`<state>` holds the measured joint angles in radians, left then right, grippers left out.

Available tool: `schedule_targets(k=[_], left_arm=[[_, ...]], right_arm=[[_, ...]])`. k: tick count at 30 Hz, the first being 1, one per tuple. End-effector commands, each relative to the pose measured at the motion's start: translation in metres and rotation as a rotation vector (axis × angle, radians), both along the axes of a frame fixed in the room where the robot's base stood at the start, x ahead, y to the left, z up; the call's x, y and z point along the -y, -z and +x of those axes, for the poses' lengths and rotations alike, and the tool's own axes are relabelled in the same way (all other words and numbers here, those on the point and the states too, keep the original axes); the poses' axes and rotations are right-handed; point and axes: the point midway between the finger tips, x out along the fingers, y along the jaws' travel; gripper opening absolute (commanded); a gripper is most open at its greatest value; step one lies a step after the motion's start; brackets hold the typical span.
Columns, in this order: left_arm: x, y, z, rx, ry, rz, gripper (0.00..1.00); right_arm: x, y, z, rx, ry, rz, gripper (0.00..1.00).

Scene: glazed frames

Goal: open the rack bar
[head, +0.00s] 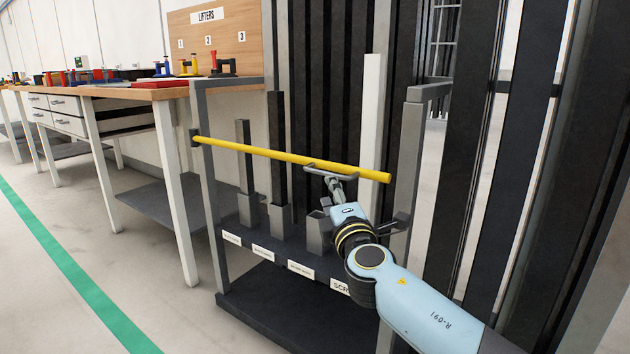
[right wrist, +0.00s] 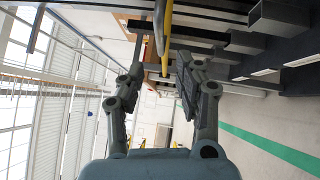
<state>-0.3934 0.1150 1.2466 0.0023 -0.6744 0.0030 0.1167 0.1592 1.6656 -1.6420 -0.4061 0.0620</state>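The yellow rack bar (head: 265,151) runs across the front of the grey rack (head: 207,200), from a dark bracket (head: 194,138) on the left post to a free-looking end near the right post (head: 408,150). Whether that end touches the post cannot be told. A grey loop-shaped handle (head: 318,166) shows along the bar near its right part. My right gripper (head: 333,178) is just below and in front of the handle. In the right wrist view, its fingers are apart, with the yellow bar (right wrist: 166,45) showing between and beyond them; contact is unclear. My left gripper is out of view.
Dark and pale upright lengths stand in the rack's labelled sockets (head: 318,232). A dark hook-like piece (head: 396,222) is by the right post. A workbench (head: 140,94) with a LIFTERS board (head: 210,40) stands left. Floor in front is clear, with a green line (head: 70,265).

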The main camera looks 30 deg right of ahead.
Motion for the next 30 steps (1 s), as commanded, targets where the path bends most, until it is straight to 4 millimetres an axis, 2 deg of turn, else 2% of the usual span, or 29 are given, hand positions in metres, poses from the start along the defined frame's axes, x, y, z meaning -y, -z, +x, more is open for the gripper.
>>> schedule_targets(k=[9, 15, 26, 30], left_arm=[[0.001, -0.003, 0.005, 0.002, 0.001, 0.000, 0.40], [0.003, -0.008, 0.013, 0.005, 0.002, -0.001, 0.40], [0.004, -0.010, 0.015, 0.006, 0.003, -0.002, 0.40], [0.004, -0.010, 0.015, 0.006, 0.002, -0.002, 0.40]], right_arm=[[0.024, -0.009, 0.058, 0.001, 0.001, 0.001, 0.34], [0.033, -0.011, 0.081, -0.001, 0.000, 0.002, 0.34], [0.035, -0.013, 0.087, -0.001, 0.000, 0.002, 0.34], [0.035, -0.013, 0.086, -0.001, 0.000, 0.002, 0.17]])
